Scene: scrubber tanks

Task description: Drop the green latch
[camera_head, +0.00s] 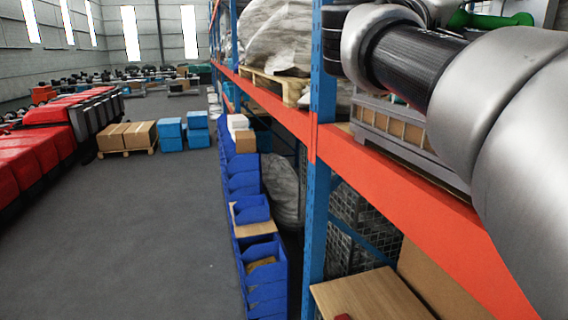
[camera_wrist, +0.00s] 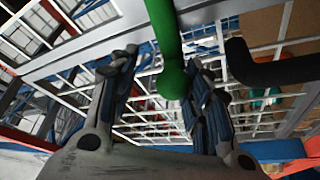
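The green latch (camera_wrist: 172,78) shows in the wrist view as a green bar coming down from the top edge and ending in a rounded knob. My gripper (camera_wrist: 162,60) has its two dark fingers spread, one on each side of the knob. The left finger stands clear of the knob. The right finger is close to it, and I cannot tell whether they touch. In the head view a green piece (camera_head: 490,19) shows at the top right behind my arm; it may be the same latch. My gripper's fingers are hidden there.
A white wire grid (camera_wrist: 150,110) lies behind the latch. A black bent bar (camera_wrist: 275,70) is to its right. In the head view an orange shelf beam (camera_head: 400,180) and blue upright (camera_head: 318,180) stand beside my arm.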

